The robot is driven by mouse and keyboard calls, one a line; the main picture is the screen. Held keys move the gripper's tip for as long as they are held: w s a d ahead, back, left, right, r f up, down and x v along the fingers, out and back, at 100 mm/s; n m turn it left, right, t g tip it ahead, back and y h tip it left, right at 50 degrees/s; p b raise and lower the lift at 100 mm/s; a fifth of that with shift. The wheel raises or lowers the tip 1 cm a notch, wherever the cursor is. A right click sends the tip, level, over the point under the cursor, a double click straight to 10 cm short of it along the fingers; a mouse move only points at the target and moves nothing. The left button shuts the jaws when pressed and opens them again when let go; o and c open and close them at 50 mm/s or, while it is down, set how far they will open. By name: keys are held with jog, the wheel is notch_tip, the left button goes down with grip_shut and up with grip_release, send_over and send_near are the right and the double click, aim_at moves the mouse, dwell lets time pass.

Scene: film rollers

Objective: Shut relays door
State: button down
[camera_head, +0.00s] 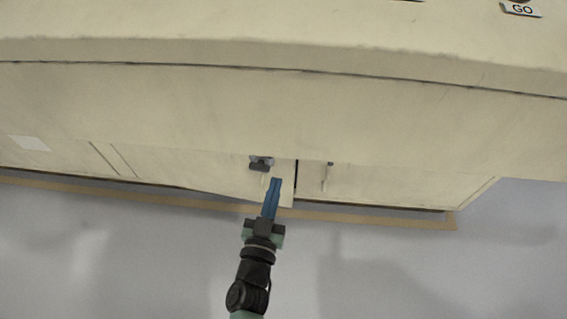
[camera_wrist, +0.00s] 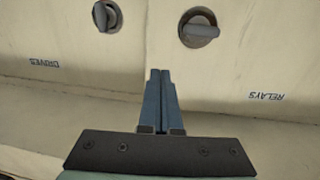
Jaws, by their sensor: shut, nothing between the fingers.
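The relays door (camera_head: 225,172) is the left of two doors on the front of a cream cabinet in the head view. Its right edge stands slightly out, with a dark gap beside it, so it looks a little ajar. Its dark knob (camera_head: 261,162) also shows in the wrist view (camera_wrist: 198,27), where the RELAYS label (camera_wrist: 266,97) appears upside down. My gripper (camera_head: 275,181) has blue fingers, shut and empty, in front of this door near its right edge, just below the knob in the head view. The fingers also show in the wrist view (camera_wrist: 160,72). Whether they touch the door is unclear.
The drives door (camera_head: 390,185) is to the right, with its own handle (camera_head: 327,176); its DRIVES label (camera_wrist: 44,62) shows in the wrist view. A tan strip (camera_head: 380,218) runs along the cabinet's base. The grey floor (camera_head: 120,255) in front is clear.

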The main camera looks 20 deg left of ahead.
aim_at(282, 162)
jog(key=w, duration=0.2)
jog(key=w+b, duration=0.1)
jog(key=w, duration=0.2)
jog(key=w+a+b, duration=0.1)
jog(key=w, duration=0.1)
jog(key=shift+w+a, duration=0.1)
jog(key=shift+w, duration=0.05)
